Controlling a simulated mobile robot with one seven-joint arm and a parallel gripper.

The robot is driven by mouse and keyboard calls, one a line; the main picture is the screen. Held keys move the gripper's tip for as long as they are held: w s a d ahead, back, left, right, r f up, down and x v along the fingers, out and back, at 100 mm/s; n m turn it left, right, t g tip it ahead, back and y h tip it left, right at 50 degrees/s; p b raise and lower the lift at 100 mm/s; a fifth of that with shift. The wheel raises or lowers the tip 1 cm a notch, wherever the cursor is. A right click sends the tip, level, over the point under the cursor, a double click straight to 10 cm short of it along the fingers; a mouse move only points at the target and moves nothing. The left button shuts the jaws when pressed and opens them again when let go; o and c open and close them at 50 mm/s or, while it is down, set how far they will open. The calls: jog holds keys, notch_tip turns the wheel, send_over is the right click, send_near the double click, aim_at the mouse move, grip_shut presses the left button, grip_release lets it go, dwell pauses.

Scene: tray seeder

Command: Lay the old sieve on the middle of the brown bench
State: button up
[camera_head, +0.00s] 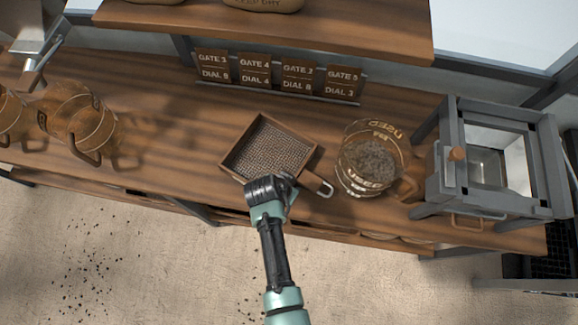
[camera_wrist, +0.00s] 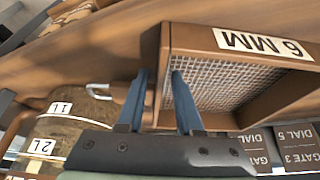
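The old sieve (camera_head: 268,150) is a square wooden frame with a grey wire mesh floor and a metal hook at one corner. In the head view it is over the middle of the brown bench (camera_head: 180,160); I cannot tell whether it touches the top. The wrist view shows its mesh (camera_wrist: 215,82) and a "6 MM" label on one wall. My gripper (camera_head: 268,182) is at the sieve's near side. In the wrist view my gripper (camera_wrist: 162,85) has one finger on each side of a frame wall, close against it. My wrist hides the sieve's near corner.
A glass jug (camera_head: 370,165) of dark grains stands right of the sieve, beside a grey framed machine (camera_head: 490,165). Amber jugs (camera_head: 80,120) stand at the left. A row of "GATE/DIAL" cards (camera_head: 278,75) stands behind, under a wooden shelf (camera_head: 270,32). Bare bench lies left of the sieve.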

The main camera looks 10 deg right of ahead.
jog(key=shift+r, duration=0.1)
jog(key=v, duration=1.2)
jog(key=shift+p, duration=0.35)
